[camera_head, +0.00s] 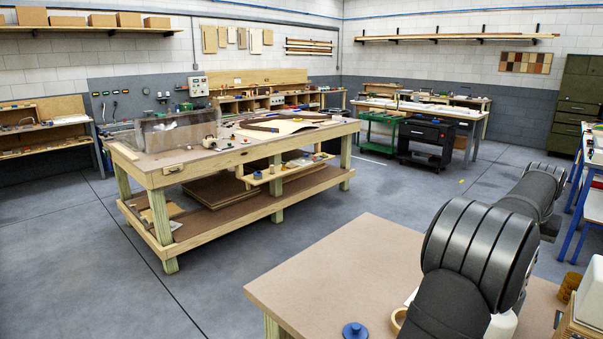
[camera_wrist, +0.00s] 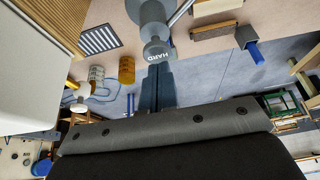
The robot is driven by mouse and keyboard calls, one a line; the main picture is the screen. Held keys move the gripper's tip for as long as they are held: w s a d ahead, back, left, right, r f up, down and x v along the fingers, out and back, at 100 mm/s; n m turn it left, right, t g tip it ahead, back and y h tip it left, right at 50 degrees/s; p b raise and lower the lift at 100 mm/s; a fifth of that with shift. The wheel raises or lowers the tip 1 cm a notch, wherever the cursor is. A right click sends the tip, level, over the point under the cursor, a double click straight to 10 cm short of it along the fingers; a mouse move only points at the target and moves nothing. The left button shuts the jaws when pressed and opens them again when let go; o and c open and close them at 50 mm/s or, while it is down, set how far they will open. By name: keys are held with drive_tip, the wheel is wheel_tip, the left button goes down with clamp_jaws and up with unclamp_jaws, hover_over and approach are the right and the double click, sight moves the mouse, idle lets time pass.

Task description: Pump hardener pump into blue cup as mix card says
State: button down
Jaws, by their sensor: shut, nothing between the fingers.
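The hardener pump (camera_wrist: 157,50) shows at the top of the wrist view, a grey round head marked "HARD" on a grey body. My gripper (camera_wrist: 157,72) is shut and empty, with its fingertips right at the pump head; I cannot tell whether they touch it. In the head view my arm hides the gripper and the pump. No blue cup can be made out for sure. A round blue piece with a knob (camera_head: 355,330) sits at the near edge of the front bench in the head view. No mix card can be read.
An amber jar (camera_wrist: 127,70) and a striped dark panel (camera_wrist: 100,40) lie left of the pump in the wrist view. A block with a blue part (camera_wrist: 250,45) is to its right.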

drive_tip(key=shift+f, duration=1.15)
drive_tip(key=shift+r, duration=1.4)
